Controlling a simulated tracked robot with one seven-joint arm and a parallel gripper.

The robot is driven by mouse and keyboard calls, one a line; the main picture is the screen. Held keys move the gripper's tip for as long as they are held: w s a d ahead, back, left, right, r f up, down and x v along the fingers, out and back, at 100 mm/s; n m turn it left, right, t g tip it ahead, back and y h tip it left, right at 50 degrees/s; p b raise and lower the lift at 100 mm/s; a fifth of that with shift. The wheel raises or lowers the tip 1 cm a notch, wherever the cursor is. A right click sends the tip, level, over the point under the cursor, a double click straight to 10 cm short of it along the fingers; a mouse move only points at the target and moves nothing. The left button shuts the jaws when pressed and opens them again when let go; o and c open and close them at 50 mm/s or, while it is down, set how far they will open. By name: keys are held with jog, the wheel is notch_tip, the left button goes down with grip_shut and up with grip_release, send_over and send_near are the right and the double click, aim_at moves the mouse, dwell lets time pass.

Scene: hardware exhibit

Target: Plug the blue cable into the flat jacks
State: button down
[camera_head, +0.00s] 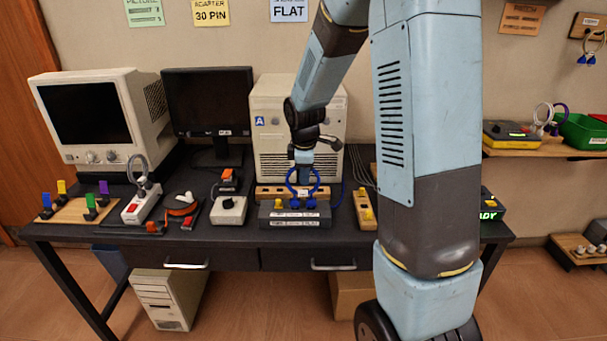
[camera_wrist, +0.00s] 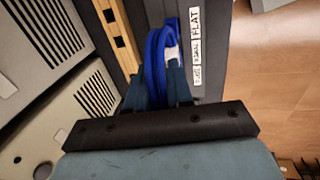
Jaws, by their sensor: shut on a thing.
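The blue cable (camera_head: 289,183) is a loop at the middle of the desk in the head view. It also shows as a thick blue loop in the wrist view (camera_wrist: 153,62). My gripper (camera_head: 303,178) is shut on the cable, just above and behind a dark grey box (camera_head: 265,215). Its fingers also show in the wrist view (camera_wrist: 160,88). The box has a white label reading FLAT (camera_wrist: 195,45) on its front. Blue plug ends (camera_head: 295,203) show at the box top; I cannot tell whether they are seated in jacks. The jack openings are hidden.
A wooden strip with holes (camera_wrist: 118,40) lies behind the box. The beige computer case (camera_head: 270,105) stands behind that. A white adapter box (camera_head: 229,211) is to the left, and a wooden block with yellow parts (camera_head: 364,212) to the right.

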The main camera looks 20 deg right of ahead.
jog(key=shift+f, duration=0.25)
dwell(0.5)
jog(key=shift+c, duration=1.4)
grip_release()
notch_tip(320, 180, up, 7)
jog(key=s, duration=0.1)
jog(key=shift+s+a+r, duration=0.2)
jog(key=shift+a, duration=0.05)
dwell(0.4)
dwell(0.4)
